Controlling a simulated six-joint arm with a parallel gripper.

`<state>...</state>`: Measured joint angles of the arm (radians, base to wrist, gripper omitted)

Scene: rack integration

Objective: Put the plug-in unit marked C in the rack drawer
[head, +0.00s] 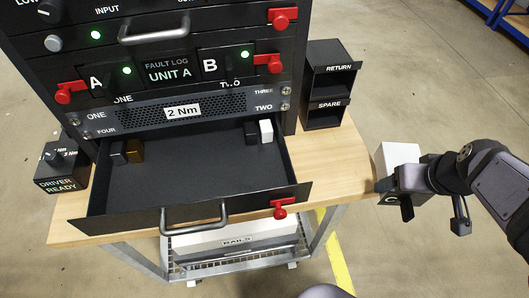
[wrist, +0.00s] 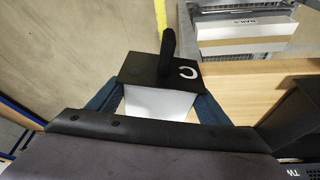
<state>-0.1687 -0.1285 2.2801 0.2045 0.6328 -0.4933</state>
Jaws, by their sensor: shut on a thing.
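The plug-in unit marked C (head: 399,154) has a white body and a black front face with a handle. My gripper (head: 402,180) is shut on it and holds it off the right end of the wooden bench. In the wrist view the C face of the unit (wrist: 187,72) and its black handle show, with the blue fingers of my gripper (wrist: 155,105) on both sides of the white body. The rack drawer (head: 190,175) is pulled open, left of my gripper. Its floor is mostly bare, with small dark, brown and white blocks along its back corners.
The rack (head: 150,60) above the drawer holds units A (head: 108,82) and B (head: 225,65) with red levers. A black RETURN and SPARE shelf (head: 329,85) stands between rack and arm. A DRIVER READY box (head: 62,170) is at left. A red latch (head: 281,208) sits on the drawer front.

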